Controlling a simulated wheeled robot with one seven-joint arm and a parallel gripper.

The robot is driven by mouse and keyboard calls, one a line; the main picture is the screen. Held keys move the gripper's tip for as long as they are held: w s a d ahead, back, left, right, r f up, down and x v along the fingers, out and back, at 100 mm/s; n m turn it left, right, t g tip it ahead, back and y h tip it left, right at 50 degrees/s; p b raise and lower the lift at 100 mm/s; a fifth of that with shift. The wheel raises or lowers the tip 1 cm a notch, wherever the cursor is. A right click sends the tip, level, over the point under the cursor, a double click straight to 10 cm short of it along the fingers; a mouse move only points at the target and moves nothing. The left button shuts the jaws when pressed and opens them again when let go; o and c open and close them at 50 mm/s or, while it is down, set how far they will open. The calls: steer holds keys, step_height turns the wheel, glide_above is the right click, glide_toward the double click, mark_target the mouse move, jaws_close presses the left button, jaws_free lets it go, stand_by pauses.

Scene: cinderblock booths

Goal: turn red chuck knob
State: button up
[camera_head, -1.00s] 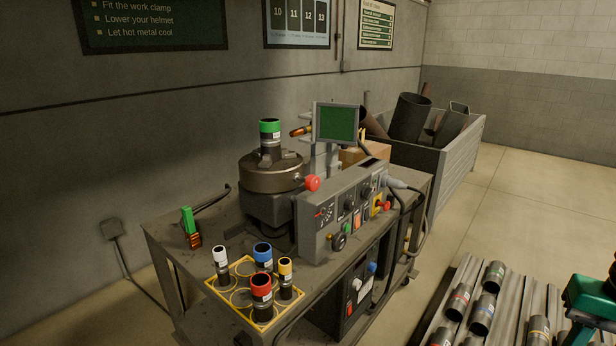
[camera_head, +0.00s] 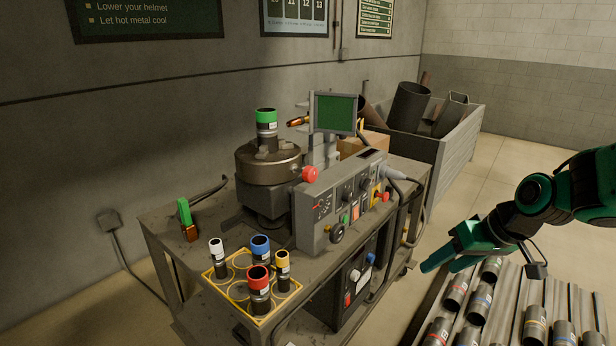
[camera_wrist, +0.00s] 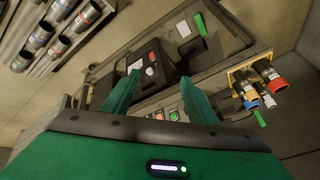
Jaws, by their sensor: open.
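The red chuck knob (camera_head: 310,174) sticks out from the right side of the round dark chuck (camera_head: 268,163) on the bench. A dark cylinder with a green band (camera_head: 266,124) stands upright in the chuck. My gripper (camera_head: 440,258) is at the right, over the pipe rack and well apart from the knob. In the wrist view its two green fingers (camera_wrist: 155,95) are spread with nothing between them. I cannot make out the red knob in the wrist view.
A control box (camera_head: 340,205) with a green screen (camera_head: 335,113) stands beside the chuck. A yellow rack (camera_head: 240,300) holds several banded cylinders at the bench's front. A pipe rack (camera_head: 505,310) lies on the floor at right. A grey bin (camera_head: 455,150) stands behind. Bare floor lies between.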

steer(key=w+a+r+n+t+y, duration=0.1)
steer(key=w+a+y, duration=0.2)
steer(key=w+a, duration=0.3)
steer(key=w+a+r+n+t+y, duration=0.1)
steer(key=w+a+n+y, duration=0.15)
steer(key=a, duration=0.55)
steer(key=m+t+y, duration=0.2)
steer(key=t+y, duration=0.2)
steer(key=y, duration=0.1)
glide_toward(314, 176)
steer(key=x, duration=1.2)
steer(key=shift+w, duration=0.15)
steer(key=c, duration=1.1)
